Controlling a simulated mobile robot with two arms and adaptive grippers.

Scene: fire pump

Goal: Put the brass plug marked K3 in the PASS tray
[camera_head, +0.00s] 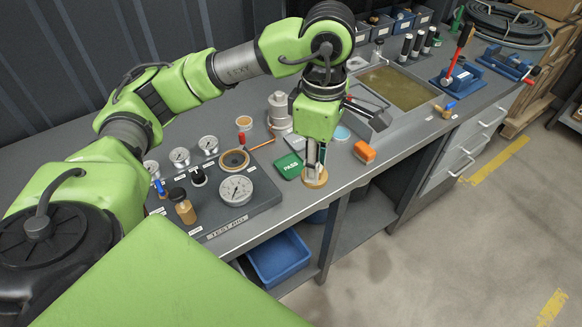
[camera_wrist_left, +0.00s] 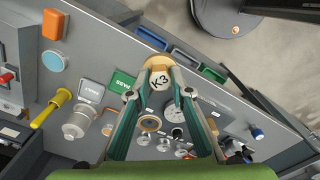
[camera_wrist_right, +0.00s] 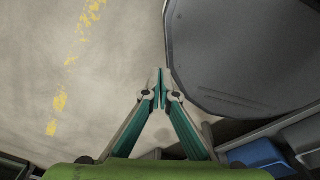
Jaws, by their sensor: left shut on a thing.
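My left gripper (camera_head: 316,160) is shut on the brass plug (camera_head: 314,179), whose round flange shows below the fingertips. In the left wrist view the marking K3 is readable on the plug (camera_wrist_left: 160,79) between the fingers. The plug is near the bench's front edge; its height above the bench is hard to tell. The green PASS tray (camera_head: 288,166) lies just left of the plug in the head view and also shows in the left wrist view (camera_wrist_left: 122,81). My right gripper (camera_wrist_right: 160,88) is shut and empty, away from the bench things.
A grey tray (camera_head: 297,142) lies behind the PASS tray. An orange block (camera_head: 365,151) is to the right. The test rig (camera_head: 220,205) with gauges and a brown bottle (camera_head: 183,209) is to the left. A sink basin (camera_head: 395,88) is at the right.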

